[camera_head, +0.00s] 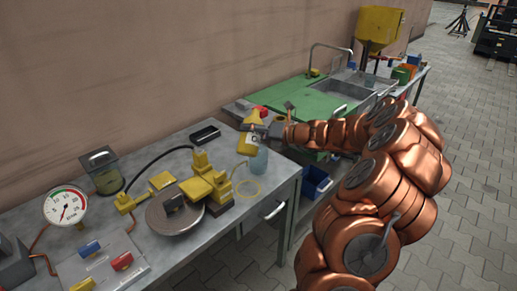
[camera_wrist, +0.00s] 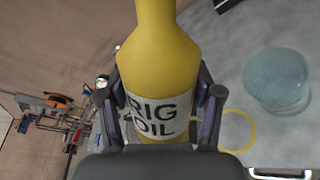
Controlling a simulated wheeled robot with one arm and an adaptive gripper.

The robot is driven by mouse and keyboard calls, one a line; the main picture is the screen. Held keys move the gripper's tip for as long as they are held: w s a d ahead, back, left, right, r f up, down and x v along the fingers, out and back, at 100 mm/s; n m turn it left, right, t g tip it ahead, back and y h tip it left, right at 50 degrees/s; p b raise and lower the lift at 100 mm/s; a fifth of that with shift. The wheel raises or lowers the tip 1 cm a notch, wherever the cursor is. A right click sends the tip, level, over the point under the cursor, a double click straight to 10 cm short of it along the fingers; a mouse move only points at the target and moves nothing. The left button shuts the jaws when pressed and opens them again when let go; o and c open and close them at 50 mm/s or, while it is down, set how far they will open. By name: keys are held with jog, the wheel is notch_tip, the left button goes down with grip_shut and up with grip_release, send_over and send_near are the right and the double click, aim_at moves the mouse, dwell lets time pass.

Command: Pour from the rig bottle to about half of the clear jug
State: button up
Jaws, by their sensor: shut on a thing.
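The rig bottle (camera_head: 246,144) is yellow, with a white label reading "RIG OIL". It fills the middle of the wrist view (camera_wrist: 160,55), where its top is cut off. My gripper (camera_wrist: 158,103) is shut on it around the label, one finger on each side. In the head view the bottle looks near upright, close behind and above the clear jug. The clear jug (camera_head: 259,161) is a bluish see-through vessel standing on the grey bench. In the wrist view the jug (camera_wrist: 276,82) is right of the bottle. I see no stream, and the jug's fill level cannot be told.
A yellow ring (camera_head: 249,189) lies on the bench (camera_head: 262,204) near the jug. A yellow fixture (camera_head: 205,184) and a round plate (camera_head: 174,218) stand to the left. A black tray (camera_head: 205,134) lies behind. A green sink bench (camera_head: 310,98) is beyond.

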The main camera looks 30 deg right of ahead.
jog(key=shift+s+a+m+g+p, duration=0.15)
jog(key=shift+m+g+p, duration=0.15)
jog(key=shift+m+p, duration=0.15)
dwell(1.2)
jog(key=shift+s+a+f+m+y+p, duration=0.1)
jog(key=shift+f+m+y+p, duration=0.15)
jog(key=shift+m, duration=0.5)
dwell(1.8)
jog(key=shift+s+a+f+m+g+y, duration=0.1)
jog(key=shift+f+m+g+y, duration=0.15)
jog(key=shift+f+m+g, duration=0.45)
dwell(1.7)
jog(key=shift+f+t, duration=0.1)
jog(key=shift+t, duration=0.2)
jog(key=shift+w+f+m+p, duration=0.2)
jog(key=shift+m+p, duration=0.1)
jog(key=shift+p, duration=1.8)
